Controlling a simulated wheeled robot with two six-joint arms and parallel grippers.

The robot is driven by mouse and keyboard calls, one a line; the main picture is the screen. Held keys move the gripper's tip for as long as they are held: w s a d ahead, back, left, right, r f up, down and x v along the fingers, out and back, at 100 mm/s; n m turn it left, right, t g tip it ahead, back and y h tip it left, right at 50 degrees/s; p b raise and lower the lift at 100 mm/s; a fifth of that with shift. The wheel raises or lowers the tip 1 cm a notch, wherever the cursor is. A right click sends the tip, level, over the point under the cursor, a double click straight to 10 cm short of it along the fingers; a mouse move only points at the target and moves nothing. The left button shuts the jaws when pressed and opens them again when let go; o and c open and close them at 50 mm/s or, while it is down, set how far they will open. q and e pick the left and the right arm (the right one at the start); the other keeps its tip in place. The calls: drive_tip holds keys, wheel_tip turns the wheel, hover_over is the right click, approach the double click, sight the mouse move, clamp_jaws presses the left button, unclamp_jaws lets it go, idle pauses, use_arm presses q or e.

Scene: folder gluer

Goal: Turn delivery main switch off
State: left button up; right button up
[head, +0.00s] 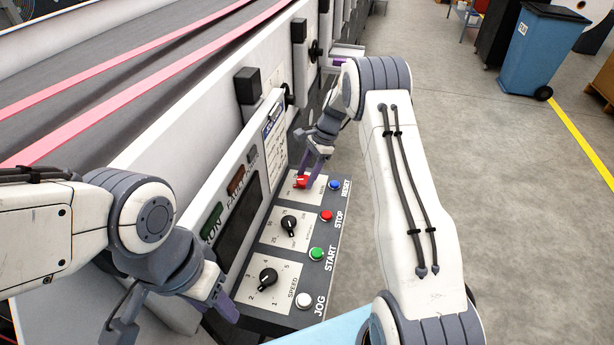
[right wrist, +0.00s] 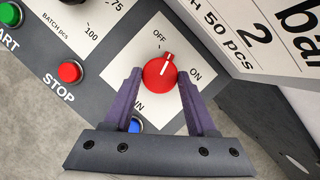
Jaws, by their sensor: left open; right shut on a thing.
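The delivery main switch is a red rotary knob (head: 301,182) on a white plate at the far end of the control panel (head: 276,308). In the right wrist view the red knob (right wrist: 160,73) has a white pointer line, which points close to the OFF mark, a little to its ON side. My right gripper (head: 309,174) is shut on the red knob, with its purple fingers on either side in the right wrist view (right wrist: 160,85). My left gripper (head: 175,326) is open and empty near the panel's near end.
The panel also carries black SPEED (head: 267,278) and batch (head: 289,224) knobs, and blue RESET (head: 335,185), red STOP (head: 326,216), green START (head: 317,254) and white JOG (head: 304,300) buttons. The machine wall stands left; open floor lies right.

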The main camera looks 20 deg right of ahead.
drive_tip(key=n, duration=0.1)
drive_tip(key=n+g, duration=0.1)
drive_tip(key=n, duration=0.1)
drive_tip(key=n+g+h+b, duration=0.1)
drive_tip(key=n, duration=0.1)
drive_tip(key=shift+w, duration=0.25)
drive_tip(key=shift+n, duration=0.3)
drive_tip(key=o, duration=1.3)
drive_tip(key=shift+o, duration=0.2)
drive_tip(key=shift+r, duration=0.1)
drive_tip(key=shift+w+d+r, duration=0.1)
drive_tip(key=shift+w+r, duration=0.05)
drive_tip(key=shift+r, duration=0.15)
drive_tip(key=b+v, duration=0.2)
drive_tip(key=v, duration=0.7)
drive_tip(key=shift+d+r, duration=0.15)
drive_tip(key=shift+r, duration=0.15)
